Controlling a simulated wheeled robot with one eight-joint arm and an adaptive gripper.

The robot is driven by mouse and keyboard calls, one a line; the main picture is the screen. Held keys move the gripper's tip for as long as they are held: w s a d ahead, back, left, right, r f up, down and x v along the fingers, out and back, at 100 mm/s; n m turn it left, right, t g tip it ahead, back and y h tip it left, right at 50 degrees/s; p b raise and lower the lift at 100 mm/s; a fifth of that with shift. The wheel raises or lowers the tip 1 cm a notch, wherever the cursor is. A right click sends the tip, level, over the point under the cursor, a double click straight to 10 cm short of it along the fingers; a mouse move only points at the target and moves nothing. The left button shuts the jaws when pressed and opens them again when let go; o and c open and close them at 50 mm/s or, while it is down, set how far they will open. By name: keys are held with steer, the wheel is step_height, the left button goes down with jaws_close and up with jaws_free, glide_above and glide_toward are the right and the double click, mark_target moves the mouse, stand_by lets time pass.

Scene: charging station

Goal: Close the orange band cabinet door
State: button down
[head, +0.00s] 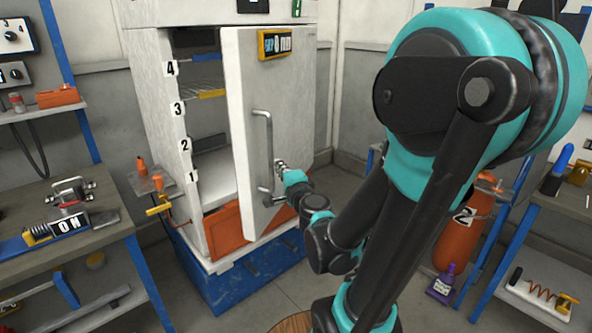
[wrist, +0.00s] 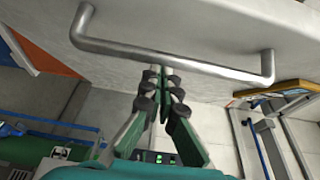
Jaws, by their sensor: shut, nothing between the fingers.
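The white cabinet door (head: 245,105) stands partly open, with a dark gap and shelves showing on its left. Its upright metal bar handle (head: 264,150) is on the outer face; the handle also spans the wrist view (wrist: 175,57). An orange band (head: 228,228) runs along the bottom of the cabinet (head: 158,95). My gripper (head: 281,166) is at the door's outer face, just right of the handle. In the wrist view, my gripper (wrist: 160,72) has its fingertips together at the bar, with nothing held. I cannot tell whether they touch the bar or door.
A workbench (head: 90,215) with tools stands at the left. A small ledge with an orange object (head: 145,168) is near the cabinet's left side. An orange cylinder (head: 463,228) and a shelf rack (head: 565,205) are at the right. Some floor is clear before the cabinet.

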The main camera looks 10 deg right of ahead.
steer(key=w+a+h, duration=0.1)
steer(key=w+a, duration=0.9)
steer(key=a, duration=0.2)
steer(key=w+a+m+h, duration=0.1)
steer(key=w+a, duration=0.8)
steer(key=a, duration=0.4)
steer(key=shift+w+r+m+h, duration=0.3)
steer(key=shift+w+r, duration=0.05)
steer(key=shift+w, duration=0.05)
steer(key=shift+w+a, duration=0.1)
steer(key=shift+w+a+f, duration=0.2)
steer(key=shift+w+f, duration=0.15)
steer(key=shift+w, duration=0.05)
